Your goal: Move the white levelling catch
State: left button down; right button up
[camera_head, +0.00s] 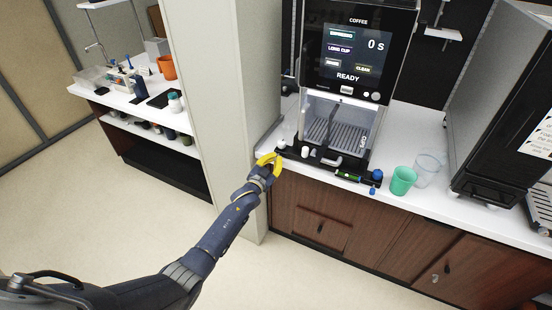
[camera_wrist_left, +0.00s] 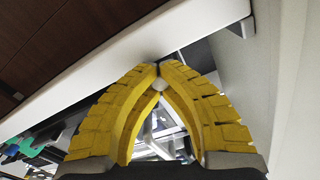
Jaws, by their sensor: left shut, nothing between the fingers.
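In the head view, a coffee machine (camera_head: 350,60) stands on the white counter. Along its black front base sit small white knobs, one at the left (camera_head: 283,144) and one further right (camera_head: 305,152); I cannot tell for sure which is the white levelling catch. My left gripper (camera_head: 274,158), with yellow fingers, is at the counter's front edge, just beside the left knob. In the left wrist view its fingertips (camera_wrist_left: 160,66) meet, and a small pale rounded thing (camera_wrist_left: 160,84) shows behind them. The fingers are shut and empty; contact with the knob cannot be told. My right gripper is not in view.
A green cup (camera_head: 402,181) and a clear cup (camera_head: 428,168) stand to the right on the counter. A black tray with blue and green pieces (camera_head: 358,178) lies at the front edge. A pale wall post (camera_head: 210,90) stands close to the left.

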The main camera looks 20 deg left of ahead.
pick_arm(q)
jog(key=shift+s+a, duration=0.1)
jog(key=shift+s, duration=0.35)
jog(key=c, duration=2.1)
grip_release()
jog(key=o, duration=0.6)
